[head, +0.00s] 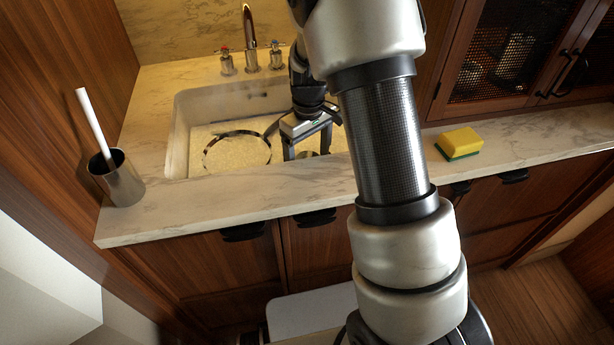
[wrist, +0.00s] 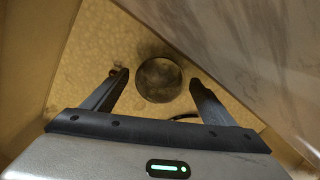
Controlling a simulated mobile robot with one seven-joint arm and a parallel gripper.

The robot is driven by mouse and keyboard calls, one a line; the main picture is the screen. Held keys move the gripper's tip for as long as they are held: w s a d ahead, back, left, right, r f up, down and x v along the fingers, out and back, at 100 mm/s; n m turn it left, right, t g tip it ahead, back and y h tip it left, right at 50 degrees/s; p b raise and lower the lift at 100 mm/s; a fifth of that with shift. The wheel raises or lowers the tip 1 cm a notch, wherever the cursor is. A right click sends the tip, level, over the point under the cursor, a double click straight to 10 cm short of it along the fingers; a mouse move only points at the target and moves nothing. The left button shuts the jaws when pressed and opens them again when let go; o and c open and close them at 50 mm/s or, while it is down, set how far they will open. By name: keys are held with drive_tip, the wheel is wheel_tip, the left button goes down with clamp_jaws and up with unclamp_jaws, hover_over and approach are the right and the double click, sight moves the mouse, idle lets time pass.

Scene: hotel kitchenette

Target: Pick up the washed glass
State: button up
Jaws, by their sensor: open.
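A sink (head: 180,135) is set in the marble counter, with a yellowish speckled bottom. In the wrist view a round, dark, see-through thing (wrist: 159,80), which looks like the glass seen from above, is in the sink near a corner. My gripper (wrist: 157,83) is open, with one finger on each side of the round thing and a gap on both sides. In the head view my gripper (head: 307,150) points down into the right part of the sink. A small part of the glass (head: 308,154) seems to show between the fingers; the rest is hidden.
A large round rim, perhaps a pan or plate (head: 238,133), lies in the sink left of my gripper. A faucet (head: 249,28) stands behind. A metal cup with a white stick (head: 120,178) is at left, a yellow-green sponge (head: 459,143) at right. Sink walls are close by.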

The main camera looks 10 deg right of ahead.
drive_tip(key=shift+c, duration=0.5)
drive_tip(key=c, duration=1.7)
drive_tip(key=shift+r, duration=0.1)
